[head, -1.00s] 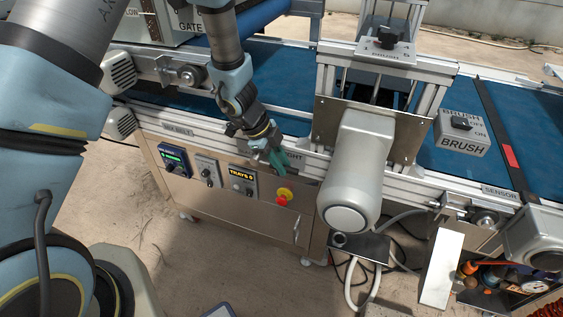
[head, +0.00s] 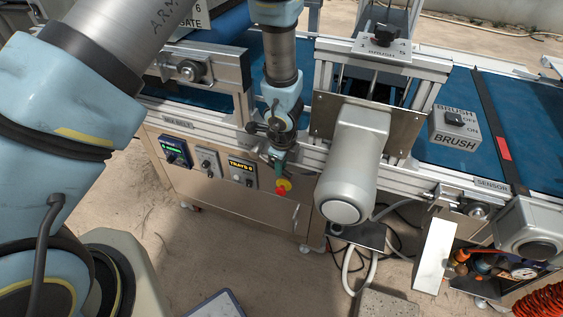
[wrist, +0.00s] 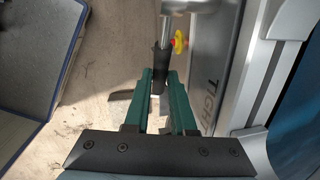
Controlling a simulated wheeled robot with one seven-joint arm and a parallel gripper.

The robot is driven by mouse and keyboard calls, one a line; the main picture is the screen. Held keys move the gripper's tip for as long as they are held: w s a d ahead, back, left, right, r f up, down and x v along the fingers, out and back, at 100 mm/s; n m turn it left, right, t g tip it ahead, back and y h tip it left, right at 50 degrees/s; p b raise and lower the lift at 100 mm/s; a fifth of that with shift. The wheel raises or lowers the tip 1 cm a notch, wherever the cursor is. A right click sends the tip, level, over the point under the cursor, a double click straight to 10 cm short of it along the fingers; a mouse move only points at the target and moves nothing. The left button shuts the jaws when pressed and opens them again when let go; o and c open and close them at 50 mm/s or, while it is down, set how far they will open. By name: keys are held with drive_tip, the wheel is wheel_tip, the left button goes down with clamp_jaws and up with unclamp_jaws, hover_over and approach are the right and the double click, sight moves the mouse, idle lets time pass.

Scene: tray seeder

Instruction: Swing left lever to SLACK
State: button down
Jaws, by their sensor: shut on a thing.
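My gripper (wrist: 163,78) has green fingers and is shut on the black grip of the left lever (wrist: 161,62) in the wrist view. The lever's metal end (wrist: 190,5) shows at the top of that view. In the head view my gripper (head: 280,164) is at the front rail of the machine, just above the red and yellow stop button (head: 282,187). My wrist and fingers hide most of the lever there. A panel with part of the word TIGHT (wrist: 212,85) stands to the right of the fingers in the wrist view.
The front panel carries a small blue-framed display (head: 174,150), a switch plate (head: 208,162) and a TRAYS counter (head: 242,171). A grey motor housing (head: 352,160) juts out right of my gripper.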

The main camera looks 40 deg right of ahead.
drive_tip(key=shift+w+a+f+t+y+b, duration=0.1)
drive_tip(key=shift+f+t+y+b, duration=0.4)
drive_tip(key=shift+f+t, duration=0.35)
drive_tip(key=shift+w+a+f+t+y+b, duration=0.15)
drive_tip(key=shift+w+f+t+y+b, duration=0.1)
drive_tip(key=shift+f+t+y+b, duration=0.25)
drive_tip(key=shift+r, duration=0.1)
drive_tip(key=c, duration=0.8)
unclamp_jaws()
drive_tip(key=shift+o, duration=0.2)
drive_tip(key=shift+r, duration=0.15)
wheel_tip(320, 180, up, 10)
drive_tip(key=shift+f+b, duration=0.1)
drive_tip(key=shift+b, duration=0.3)
